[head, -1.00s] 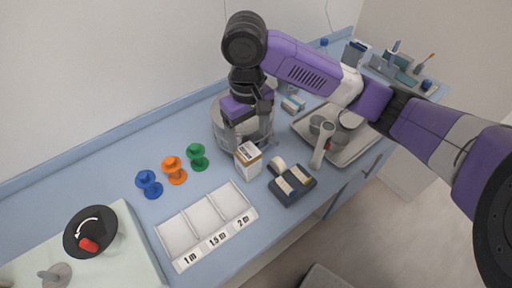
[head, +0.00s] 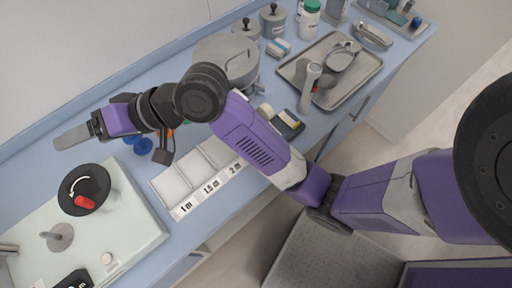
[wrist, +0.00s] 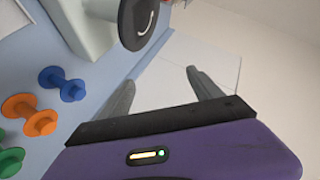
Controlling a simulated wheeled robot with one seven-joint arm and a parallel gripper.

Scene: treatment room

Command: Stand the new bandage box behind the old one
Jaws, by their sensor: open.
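My gripper (head: 68,139) is at the left over the counter, beyond the black dial, pointing left. In the wrist view its two grey fingers (wrist: 162,88) are apart, with only pale wall-like surface between them. No upright bandage box shows clearly now; my arm covers the middle of the counter.
The labelled white tray (head: 171,190) is below my arm. A black dial (head: 84,189) stands on a pale unit (head: 137,237). Blue (wrist: 62,84), orange (wrist: 29,115) and green (wrist: 10,160) spools stand nearby. A metal tray (head: 350,92) is at the right.

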